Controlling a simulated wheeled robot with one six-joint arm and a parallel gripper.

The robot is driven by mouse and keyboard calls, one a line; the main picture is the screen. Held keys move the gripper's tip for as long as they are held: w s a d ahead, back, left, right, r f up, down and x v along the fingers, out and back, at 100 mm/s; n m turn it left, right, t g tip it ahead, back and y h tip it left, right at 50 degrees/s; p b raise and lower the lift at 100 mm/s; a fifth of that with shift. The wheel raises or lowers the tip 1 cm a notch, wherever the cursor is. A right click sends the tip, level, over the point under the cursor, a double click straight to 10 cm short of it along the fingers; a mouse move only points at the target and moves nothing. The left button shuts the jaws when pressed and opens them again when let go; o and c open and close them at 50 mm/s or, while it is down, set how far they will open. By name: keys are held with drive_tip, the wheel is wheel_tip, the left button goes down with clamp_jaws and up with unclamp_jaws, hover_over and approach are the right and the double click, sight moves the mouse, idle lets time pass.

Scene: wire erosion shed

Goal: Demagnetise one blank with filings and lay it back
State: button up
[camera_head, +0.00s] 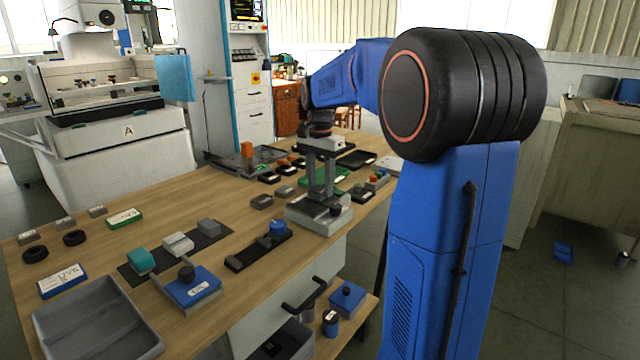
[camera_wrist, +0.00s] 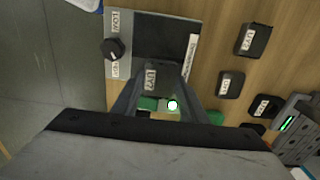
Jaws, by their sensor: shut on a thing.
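My gripper (camera_head: 322,190) points down over the grey demagnetiser (camera_head: 312,211), which has a black knob at its right end. In the wrist view, my gripper (camera_wrist: 155,88) is shut on a dark grey labelled blank (camera_wrist: 157,76). The blank is between the fingers, over the near part of the demagnetiser plate (camera_wrist: 160,35). Whether it touches the plate, I cannot tell. The demagnetiser's knob (camera_wrist: 113,48) sits between LOW and HIGH marks. No filings can be made out on the held blank.
Other labelled blanks (camera_wrist: 253,40) lie on the wooden table, including a grey one (camera_head: 262,201) left of the demagnetiser. A green mat (camera_head: 312,178) lies behind it. A black strip with a blue-topped piece (camera_head: 278,229) is in front. A grey tray (camera_head: 95,315) stands front left.

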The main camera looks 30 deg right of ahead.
drive_tip(key=shift+f, duration=0.15)
drive_tip(key=shift+a, duration=0.1)
idle(0.4)
drive_tip(key=shift+s+a, duration=0.25)
drive_tip(key=shift+a, duration=0.35)
drive_tip(key=shift+s+a, duration=0.2)
drive_tip(key=shift+a, duration=0.4)
drive_tip(key=shift+a, duration=0.15)
drive_tip(key=shift+s+a, duration=0.25)
drive_tip(key=shift+a, duration=0.3)
drive_tip(key=shift+s+a, duration=0.2)
drive_tip(key=shift+a, duration=0.35)
drive_tip(key=shift+a, duration=0.1)
drive_tip(key=shift+s+a, duration=0.25)
drive_tip(key=shift+a, duration=0.35)
drive_tip(key=shift+s+a, duration=0.25)
drive_tip(key=shift+a, duration=0.35)
